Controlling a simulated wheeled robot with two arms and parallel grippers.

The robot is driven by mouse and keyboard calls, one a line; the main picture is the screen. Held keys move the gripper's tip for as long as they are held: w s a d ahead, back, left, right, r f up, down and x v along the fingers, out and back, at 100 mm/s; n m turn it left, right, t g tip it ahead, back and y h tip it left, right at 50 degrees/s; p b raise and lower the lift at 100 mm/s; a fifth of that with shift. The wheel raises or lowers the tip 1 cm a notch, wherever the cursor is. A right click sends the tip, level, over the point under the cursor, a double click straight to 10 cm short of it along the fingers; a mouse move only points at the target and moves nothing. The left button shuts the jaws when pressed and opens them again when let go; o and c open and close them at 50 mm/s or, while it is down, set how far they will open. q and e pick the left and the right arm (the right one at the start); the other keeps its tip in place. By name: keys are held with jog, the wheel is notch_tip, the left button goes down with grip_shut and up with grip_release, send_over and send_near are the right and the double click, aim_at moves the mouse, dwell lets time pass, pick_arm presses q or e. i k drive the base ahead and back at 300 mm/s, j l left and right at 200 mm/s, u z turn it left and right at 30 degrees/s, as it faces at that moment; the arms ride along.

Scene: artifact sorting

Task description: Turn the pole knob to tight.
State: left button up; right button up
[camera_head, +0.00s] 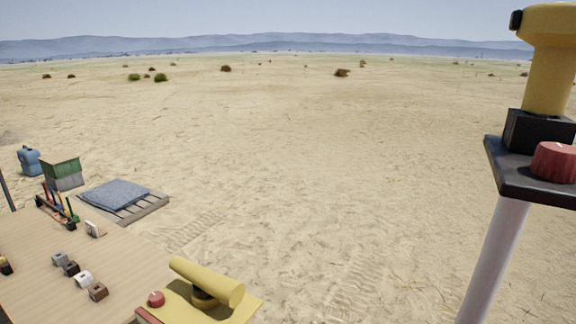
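A red knob (556,161) sits on a dark plate (508,178) at the top of a pale pole (492,262) at the right; the picture's edge cuts it off. A short light mark shows on its top, but I cannot tell which setting it points to. A yellow device (546,75) stands on a black block (538,132) on the same plate, behind the knob. Neither of my grippers is in view.
A wooden table (40,241) at the lower left holds several small blocks (83,279) and a rack of coloured tools (58,207). Open sand lies between table and pole.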

aim_at(556, 162)
jog(key=k+j+z, duration=0.1)
jog(key=z, duration=0.25)
jog(key=k+j+z, duration=0.1)
jog(key=z, duration=0.25)
jog(key=k+z, duration=0.2)
jog(key=z, duration=0.15)
